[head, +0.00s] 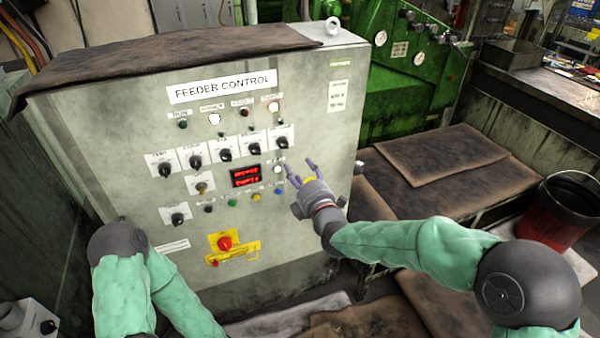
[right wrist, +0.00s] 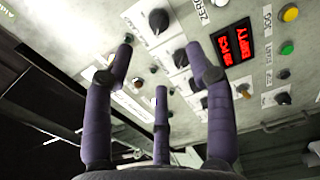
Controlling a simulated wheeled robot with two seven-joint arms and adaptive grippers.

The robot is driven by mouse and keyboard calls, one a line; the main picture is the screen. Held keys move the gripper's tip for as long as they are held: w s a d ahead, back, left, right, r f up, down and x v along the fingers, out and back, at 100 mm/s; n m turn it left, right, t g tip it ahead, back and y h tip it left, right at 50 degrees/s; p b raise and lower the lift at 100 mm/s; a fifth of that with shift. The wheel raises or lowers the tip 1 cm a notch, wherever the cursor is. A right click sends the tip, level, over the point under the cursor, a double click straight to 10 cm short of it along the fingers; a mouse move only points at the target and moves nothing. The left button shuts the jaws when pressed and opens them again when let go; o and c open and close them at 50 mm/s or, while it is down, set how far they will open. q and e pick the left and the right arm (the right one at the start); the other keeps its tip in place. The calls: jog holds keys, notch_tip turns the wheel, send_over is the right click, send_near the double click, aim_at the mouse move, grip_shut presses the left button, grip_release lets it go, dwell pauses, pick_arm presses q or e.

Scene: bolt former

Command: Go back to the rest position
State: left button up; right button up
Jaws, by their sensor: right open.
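My right gripper (head: 302,170) is in front of the right side of the grey feeder control cabinet (head: 110,130), beside the red display (head: 246,176). In the right wrist view its purple fingers (right wrist: 160,75) are spread apart with nothing between them. The cabinet's knobs and the red display (right wrist: 233,45) lie beyond the fingers; I cannot tell whether a fingertip touches the panel. My left arm (head: 135,290) comes up at the lower left, and its gripper is not visible.
A bench with brown mats (head: 440,155) and a dark red bucket (head: 560,212) stand at right. Green machinery (head: 420,75) is behind. Brown and grey sheets (head: 370,320) lie at the bottom.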

dwell(0.3)
jog(key=s+d+f+m+g+h, duration=0.1)
jog(key=s+f+m+g, duration=0.15)
jog(key=f, duration=0.65)
jog(key=s+d+f+m+g, duration=0.2)
jog(key=s+f+m, duration=0.15)
jog(key=f, duration=0.55)
jog(key=s+d+f+m+g+h, duration=0.1)
jog(key=s+f+m+g, duration=0.2)
jog(key=f, duration=0.7)
jog(key=s+d+f+m+g, duration=0.1)
jog(key=s+f+m+g, duration=0.3)
jog(key=s+f+m, duration=0.3)
jog(key=s+d+f+m+g, duration=0.1)
jog(key=s+f+m+g, duration=0.4)
jog(key=s, duration=1.2)
notch_tip(320, 180, down, 6)
jog(key=m, duration=0.3)
jog(key=shift+s, duration=0.35)
